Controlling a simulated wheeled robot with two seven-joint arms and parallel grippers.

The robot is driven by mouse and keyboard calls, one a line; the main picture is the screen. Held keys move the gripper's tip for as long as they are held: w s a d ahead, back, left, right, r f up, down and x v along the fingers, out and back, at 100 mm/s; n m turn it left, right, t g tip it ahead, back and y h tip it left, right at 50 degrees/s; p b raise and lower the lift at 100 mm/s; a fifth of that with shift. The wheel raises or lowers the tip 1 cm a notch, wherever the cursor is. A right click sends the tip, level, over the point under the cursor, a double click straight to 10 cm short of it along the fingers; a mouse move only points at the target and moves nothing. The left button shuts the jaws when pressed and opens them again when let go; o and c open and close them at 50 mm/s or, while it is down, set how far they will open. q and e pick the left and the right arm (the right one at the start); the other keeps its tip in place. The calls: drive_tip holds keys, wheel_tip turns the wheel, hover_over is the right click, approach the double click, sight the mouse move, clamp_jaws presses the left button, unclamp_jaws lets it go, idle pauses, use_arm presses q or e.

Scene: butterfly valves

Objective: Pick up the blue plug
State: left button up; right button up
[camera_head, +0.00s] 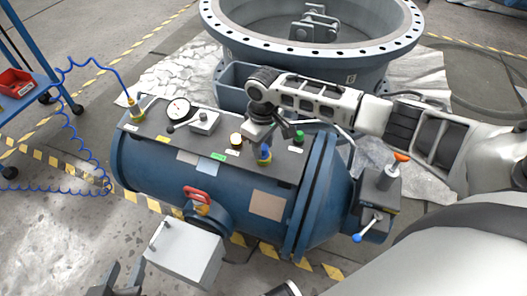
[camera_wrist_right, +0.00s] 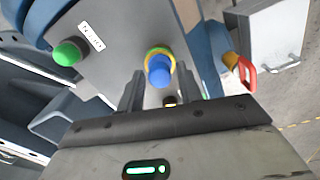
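The blue plug (camera_head: 265,155) stands in a yellow ring on the dark top plate of a blue tank. It also shows in the right wrist view (camera_wrist_right: 158,72), just ahead of the gap between my right fingers. My right gripper (camera_head: 283,131) is over the plate, close to the plug; its fingers (camera_wrist_right: 160,84) are apart with nothing between them that I can see gripped. Whether a finger touches the plug cannot be told. My left gripper (camera_head: 121,279) is at the bottom left edge, partly cut off, its two fingers apart and empty.
A red-handled valve (camera_head: 199,196) and grey box (camera_head: 186,254) stand in front. A large flanged ring (camera_head: 235,42) lies behind.

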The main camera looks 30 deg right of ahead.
drive_tip(key=c, duration=0.6)
drive_tip(key=shift+r, duration=0.1)
